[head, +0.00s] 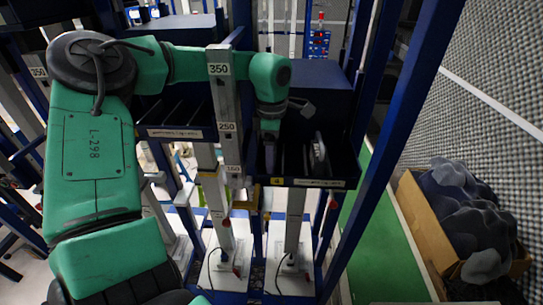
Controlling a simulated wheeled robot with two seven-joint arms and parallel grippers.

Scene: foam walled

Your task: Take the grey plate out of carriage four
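A dark blue slotted carriage (335,184) stands right of the upright numbered post, with a small yellow label (277,181) on its front edge; I cannot read the label's number surely. A thin light grey plate-like piece (318,150) stands on edge in it, right of the middle. My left arm reaches over from the left, and its wrist bends down so that my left gripper (269,150) is at the carriage's left part, left of the light piece. The fingertips are dark and small, so I cannot tell whether they hold anything. My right gripper is not in view.
A second slotted carriage (178,132) is left of the numbered post (226,110). Blue frame uprights (395,120) rise close on the right. A cardboard box (418,215) of dark grey foam lumps (462,210) lies at the far right, beside a green floor strip (385,250).

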